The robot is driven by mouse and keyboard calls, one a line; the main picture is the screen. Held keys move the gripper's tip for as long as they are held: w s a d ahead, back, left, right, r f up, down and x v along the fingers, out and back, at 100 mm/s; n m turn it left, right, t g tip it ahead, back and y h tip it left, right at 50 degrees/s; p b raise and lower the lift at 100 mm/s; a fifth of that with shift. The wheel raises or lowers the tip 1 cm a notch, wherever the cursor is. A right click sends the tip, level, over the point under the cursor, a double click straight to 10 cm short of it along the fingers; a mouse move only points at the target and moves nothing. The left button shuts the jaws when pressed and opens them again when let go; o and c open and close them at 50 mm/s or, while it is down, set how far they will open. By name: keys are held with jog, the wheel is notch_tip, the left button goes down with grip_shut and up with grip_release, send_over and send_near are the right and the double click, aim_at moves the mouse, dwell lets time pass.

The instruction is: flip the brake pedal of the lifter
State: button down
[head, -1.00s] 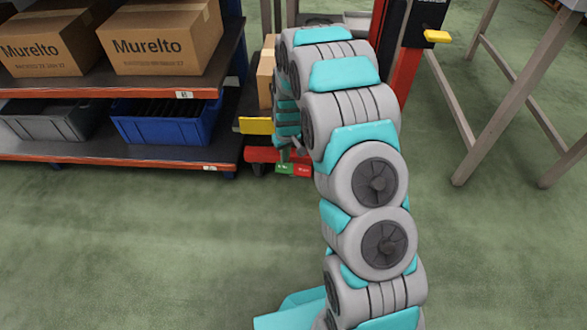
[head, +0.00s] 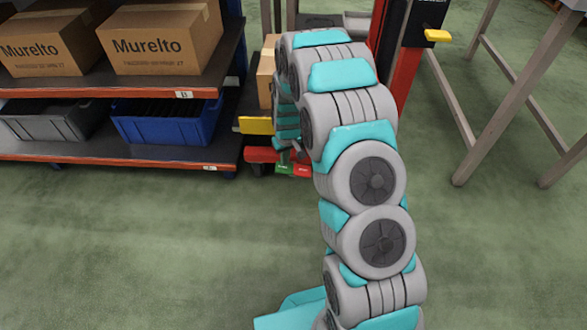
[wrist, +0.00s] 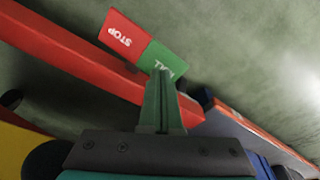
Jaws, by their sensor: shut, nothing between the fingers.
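The brake pedal is a small two-part plate, red on one half and green on the other. In the head view the pedal (head: 293,170) sits low at the foot of the red lifter (head: 403,70). In the wrist view the pedal (wrist: 138,44) shows its red half marked STOP at the upper left and its green half nearer the fingers. My gripper (wrist: 161,76) is shut and empty, its fingertips at the green half's lower edge; I cannot tell if they touch it. In the head view the gripper (head: 296,151) is small and partly hidden by my arm.
A shelf (head: 120,150) with cardboard boxes (head: 160,38) and a blue bin (head: 165,122) stands left of the lifter. A yellow part (head: 255,125) is above the pedal. A grey table frame (head: 505,95) stands at right. The green floor in front is clear.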

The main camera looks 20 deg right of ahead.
aim_at(285, 168)
jog(key=shift+f, duration=1.05)
dwell(0.4)
jog(key=shift+r, duration=0.1)
jog(key=shift+r+p, duration=0.6)
jog(key=shift+r, duration=2.8)
